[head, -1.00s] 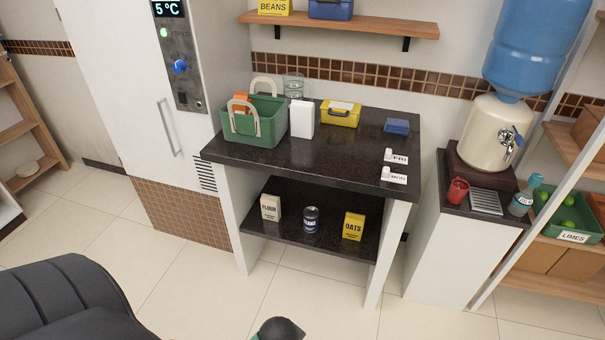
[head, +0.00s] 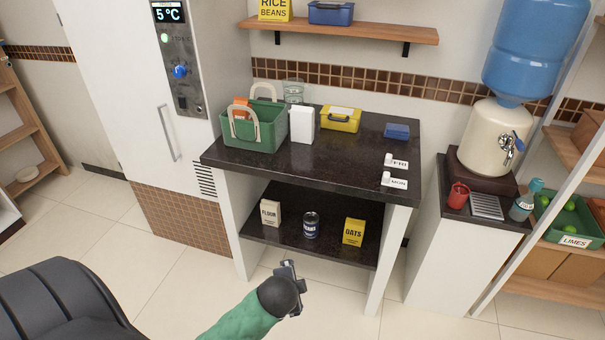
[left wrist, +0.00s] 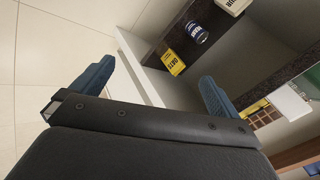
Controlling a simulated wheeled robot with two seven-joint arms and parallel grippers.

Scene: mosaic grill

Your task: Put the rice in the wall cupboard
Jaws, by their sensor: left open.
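A yellow packet (head: 273,10) stands on the wooden wall shelf at the top edge of the head view. Its label appears to read "RICE BEANS", and its top is cut off. An unlabelled white box (head: 302,125) stands on the dark counter (head: 345,160). No wall cupboard can be made out. My left gripper (head: 290,275) is low in front of the table, apart from it. In the left wrist view its two blue fingers (left wrist: 155,82) are spread wide with nothing between them. My right gripper is not in view.
The counter holds a green basket (head: 254,140), a yellow case (head: 341,118) and a blue box (head: 397,131). Flour (head: 270,213), a beans can (head: 311,225) and oats (head: 354,232) stand on the lower shelf. A water dispenser (head: 494,135) is at right. Open floor lies in front.

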